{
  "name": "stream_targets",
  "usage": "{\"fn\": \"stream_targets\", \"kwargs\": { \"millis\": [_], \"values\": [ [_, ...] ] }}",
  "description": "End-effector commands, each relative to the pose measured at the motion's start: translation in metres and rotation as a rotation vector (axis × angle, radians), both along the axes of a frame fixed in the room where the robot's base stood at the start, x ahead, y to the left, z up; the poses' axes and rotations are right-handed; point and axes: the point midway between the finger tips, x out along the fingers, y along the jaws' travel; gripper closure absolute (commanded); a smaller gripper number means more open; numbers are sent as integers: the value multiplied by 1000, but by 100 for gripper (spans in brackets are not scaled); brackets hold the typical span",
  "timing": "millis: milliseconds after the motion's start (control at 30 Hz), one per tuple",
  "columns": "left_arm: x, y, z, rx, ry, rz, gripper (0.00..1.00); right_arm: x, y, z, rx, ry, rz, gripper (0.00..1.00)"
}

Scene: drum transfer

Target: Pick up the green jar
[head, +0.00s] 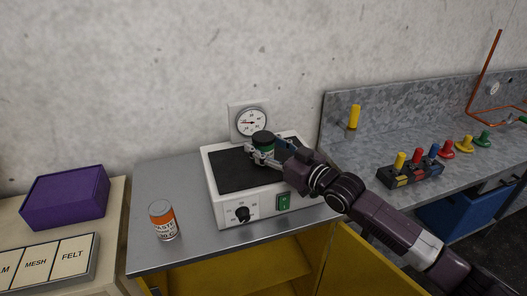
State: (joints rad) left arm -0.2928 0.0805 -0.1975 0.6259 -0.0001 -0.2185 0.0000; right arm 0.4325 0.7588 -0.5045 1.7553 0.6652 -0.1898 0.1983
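The green jar (264,141) has a black lid and a green body, and it is upright at the back of the hot plate's black top. I cannot tell whether it rests on the top or is slightly above it. My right gripper (268,151) comes in from the right with its fingers around the jar, one at its front left and one at its right. The fingers hide the lower part of the jar, and whether they press on it is too small to tell. My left gripper is not in view.
The hot plate (226,208) stands on a grey metal top (190,255) with an open yellow cabinet below. An orange-and-white jar (164,222) stands to its left. A purple box (66,196) and a labelled tray (35,262) are farther left. Colored pegs and a black rack (408,179) are right.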

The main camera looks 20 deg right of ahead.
Motion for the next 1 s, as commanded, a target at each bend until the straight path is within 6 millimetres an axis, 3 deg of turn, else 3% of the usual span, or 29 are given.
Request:
{"fn": "stream_targets", "kwargs": {
  "millis": [67,333,767,867,1000],
  "values": [
    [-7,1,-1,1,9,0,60,0,0,0,0,0,0,61],
    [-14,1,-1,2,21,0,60,0,0,0,0,0,0,90],
    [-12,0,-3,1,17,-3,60,0,0,12,0,-5,1,91],
    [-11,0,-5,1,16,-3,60,0,0,26,1,-6,1,91],
    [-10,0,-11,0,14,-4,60,0,0,57,-1,-12,0,91]
  ]
}}
